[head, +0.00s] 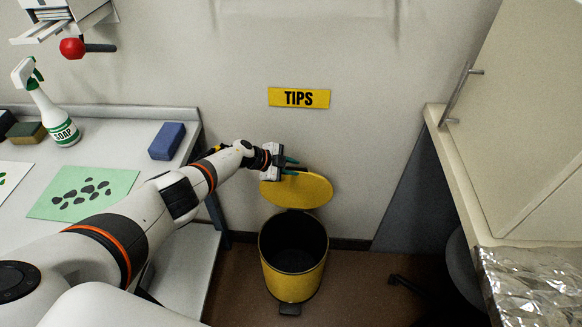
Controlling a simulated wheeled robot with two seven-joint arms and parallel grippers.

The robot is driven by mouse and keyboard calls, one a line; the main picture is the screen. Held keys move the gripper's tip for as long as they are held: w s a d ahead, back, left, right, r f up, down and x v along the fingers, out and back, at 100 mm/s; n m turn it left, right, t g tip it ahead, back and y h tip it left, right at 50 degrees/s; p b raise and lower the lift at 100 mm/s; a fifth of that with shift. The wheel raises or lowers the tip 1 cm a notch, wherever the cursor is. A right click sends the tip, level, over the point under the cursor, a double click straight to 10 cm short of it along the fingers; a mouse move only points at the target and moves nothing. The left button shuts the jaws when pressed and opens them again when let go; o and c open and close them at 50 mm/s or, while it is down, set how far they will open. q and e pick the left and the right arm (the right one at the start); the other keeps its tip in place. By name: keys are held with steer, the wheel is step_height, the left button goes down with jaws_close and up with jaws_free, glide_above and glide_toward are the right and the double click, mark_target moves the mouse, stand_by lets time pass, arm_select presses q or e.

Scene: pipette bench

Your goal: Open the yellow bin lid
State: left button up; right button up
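The yellow bin (291,282) stands on the brown floor against the wall, with a dark, empty-looking inside. Its yellow lid (305,190) is raised and leans up behind the opening, near the wall. A pedal (289,309) shows at the bin's front foot. My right gripper is not in view.
A yellow TIPS sign (299,98) is on the wall above the bin. The left bench holds a soap spray bottle (52,110), a blue sponge (167,141) and a green sheet (84,194). A cabinet (530,120) and foil (530,283) are at right.

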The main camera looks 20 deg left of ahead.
arm_select(q)
steer(key=shift+s+a+r+p, duration=0.15)
steer(key=shift+a+r+p, duration=0.1)
steer(key=shift+p, duration=0.1)
steer(key=p+v, duration=0.6)
steer(key=v, duration=0.5)
steer(key=shift+s, duration=0.2)
steer(key=s+d+f+n+t+y, duration=0.1)
steer(key=s+d+f+n+y, duration=0.3)
steer(key=s+f, duration=0.7)
steer(key=s+a+f+n+y, duration=0.1)
steer(key=s+f+n+y, duration=0.1)
steer(key=s+f+n, duration=0.7)
steer(key=s+d+f+g, duration=0.1)
steer(key=s+f, duration=0.4)
steer(key=s, duration=0.6)
steer(key=s+d+f+n+g+y, duration=0.1)
steer(key=s+f+g, duration=0.2)
steer(key=s, duration=0.8)
steer(key=s+d+f+n+g, duration=0.1)
steer(key=s+d+f+g, duration=0.1)
steer(key=s+f, duration=0.4)
steer(key=s+g, duration=0.1)
steer(key=s, duration=0.4)
steer(key=shift+s+f+y, duration=0.3)
steer(key=shift+s+f, duration=0.05)
steer(key=shift+s, duration=0.05)
